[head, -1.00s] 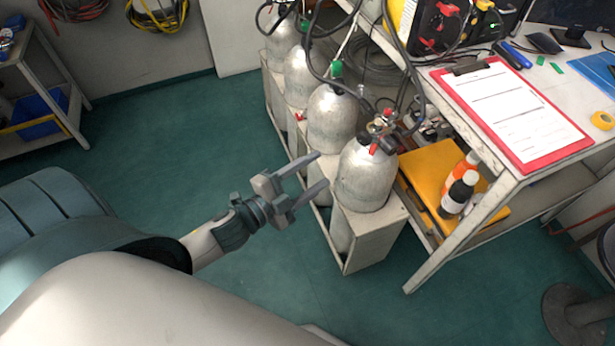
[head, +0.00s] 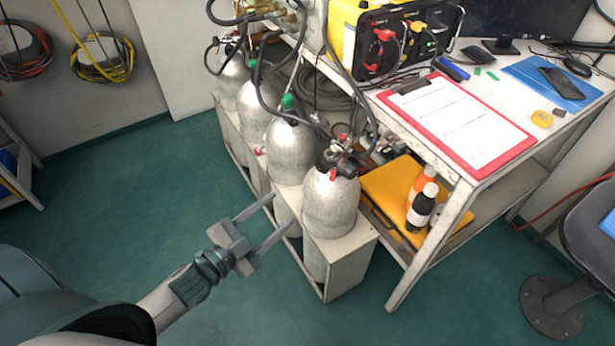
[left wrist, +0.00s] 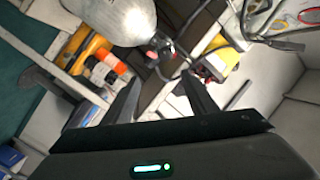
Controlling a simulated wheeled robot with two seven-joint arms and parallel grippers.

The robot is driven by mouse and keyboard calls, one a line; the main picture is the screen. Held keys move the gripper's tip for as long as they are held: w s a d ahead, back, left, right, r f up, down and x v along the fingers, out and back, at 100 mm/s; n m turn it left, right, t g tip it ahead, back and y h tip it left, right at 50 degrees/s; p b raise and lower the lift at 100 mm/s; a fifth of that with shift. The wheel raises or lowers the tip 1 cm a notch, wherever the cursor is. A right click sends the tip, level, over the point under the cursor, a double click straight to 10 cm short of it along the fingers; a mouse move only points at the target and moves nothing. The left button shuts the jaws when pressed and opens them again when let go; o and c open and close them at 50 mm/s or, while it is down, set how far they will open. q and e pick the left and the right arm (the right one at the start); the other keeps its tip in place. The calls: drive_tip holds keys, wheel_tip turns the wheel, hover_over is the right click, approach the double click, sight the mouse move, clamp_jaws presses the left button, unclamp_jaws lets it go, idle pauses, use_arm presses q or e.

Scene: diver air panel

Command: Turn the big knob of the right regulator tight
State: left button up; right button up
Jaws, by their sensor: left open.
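My left gripper (head: 281,212) is open and empty, its two fingers pointing at the row of silver cylinders. It is beside the nearest cylinder (head: 331,202), apart from it in the picture. In the left wrist view both fingers (left wrist: 160,88) are spread with nothing between them. The nearest cylinder (left wrist: 125,20) shows there too, with a dark and red valve. Brass fittings with hoses (head: 285,14) show at the top edge, cut off by the frame. I cannot make out the right regulator or its big knob. My right gripper is not in view.
A white bench carries a red clipboard (head: 457,118) and a yellow-black unit (head: 385,38). A yellow case (head: 385,190) and bottles (head: 421,207) are on its lower shelf. A dark stool (head: 556,305) stands at right. The green floor (head: 130,190) at left is clear.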

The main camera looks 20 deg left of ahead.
sight(320, 168)
use_arm(q)
drive_tip(key=n, duration=0.3)
drive_tip(key=a+n, duration=0.1)
drive_tip(key=n, duration=0.6)
drive_tip(key=shift+w+a+f+t, duration=0.25)
drive_tip(key=shift+w+f+t, duration=0.05)
drive_tip(key=shift+f+t, duration=0.1)
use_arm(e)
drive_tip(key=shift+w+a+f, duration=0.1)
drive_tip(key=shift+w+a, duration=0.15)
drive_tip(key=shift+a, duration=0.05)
use_arm(q)
drive_tip(key=shift+w+r+p, duration=0.1)
drive_tip(key=shift+p, duration=0.2)
drive_tip(key=x, duration=0.5)
drive_tip(key=p+x, duration=0.1)
drive_tip(key=x, duration=1)
drive_tip(key=shift+w+d, duration=0.1)
drive_tip(key=shift+d, duration=0.25)
drive_tip(key=shift+w+d+h, duration=0.1)
drive_tip(key=shift+w+h, duration=0.2)
drive_tip(key=shift+w, duration=0.15)
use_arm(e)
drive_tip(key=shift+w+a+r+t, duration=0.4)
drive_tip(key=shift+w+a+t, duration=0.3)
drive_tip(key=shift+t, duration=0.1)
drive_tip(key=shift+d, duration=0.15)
